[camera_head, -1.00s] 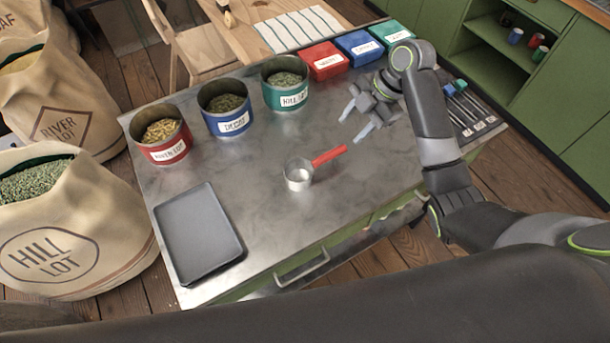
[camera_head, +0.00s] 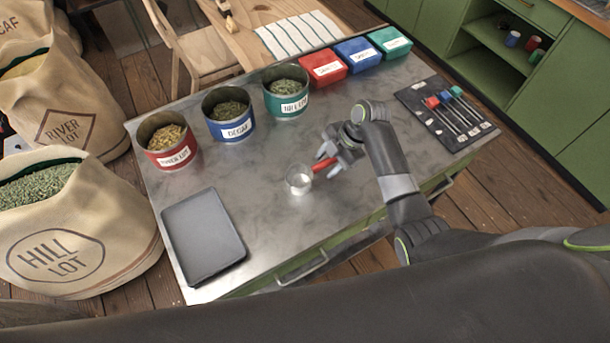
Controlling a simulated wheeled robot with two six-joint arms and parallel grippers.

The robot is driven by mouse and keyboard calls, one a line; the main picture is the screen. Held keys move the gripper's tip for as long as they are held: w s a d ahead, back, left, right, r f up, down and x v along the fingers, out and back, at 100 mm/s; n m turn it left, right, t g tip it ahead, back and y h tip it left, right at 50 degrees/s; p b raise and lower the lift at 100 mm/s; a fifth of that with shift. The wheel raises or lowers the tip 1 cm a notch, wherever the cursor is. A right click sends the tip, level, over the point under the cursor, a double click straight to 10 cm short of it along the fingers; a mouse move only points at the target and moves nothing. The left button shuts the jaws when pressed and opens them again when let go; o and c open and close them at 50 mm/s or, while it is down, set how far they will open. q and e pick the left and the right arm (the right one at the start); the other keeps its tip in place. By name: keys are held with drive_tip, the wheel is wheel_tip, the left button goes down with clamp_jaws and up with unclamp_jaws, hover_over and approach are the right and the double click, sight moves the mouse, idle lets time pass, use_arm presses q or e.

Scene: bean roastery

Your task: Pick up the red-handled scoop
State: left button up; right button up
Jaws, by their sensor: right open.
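The red-handled scoop (camera_head: 299,179) lies on the metal table, its round metal cup to the left and its red handle (camera_head: 323,164) pointing up and right. My right gripper (camera_head: 328,165) is open at the handle, with its fingers near either side of it. The gripper hides the far end of the handle. I cannot tell whether the fingers touch it. My left gripper does not show.
Red, blue and green tins (camera_head: 230,117) of beans stand along the table's back left. A grey tray (camera_head: 203,237) lies at the front left. Red, blue and green boxes (camera_head: 358,53) stand at the back right. A dark mat (camera_head: 414,98) holds several coloured-handled tools at right.

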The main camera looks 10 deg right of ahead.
clamp_jaws()
drive_tip(key=shift+r, duration=0.1)
idle(0.3)
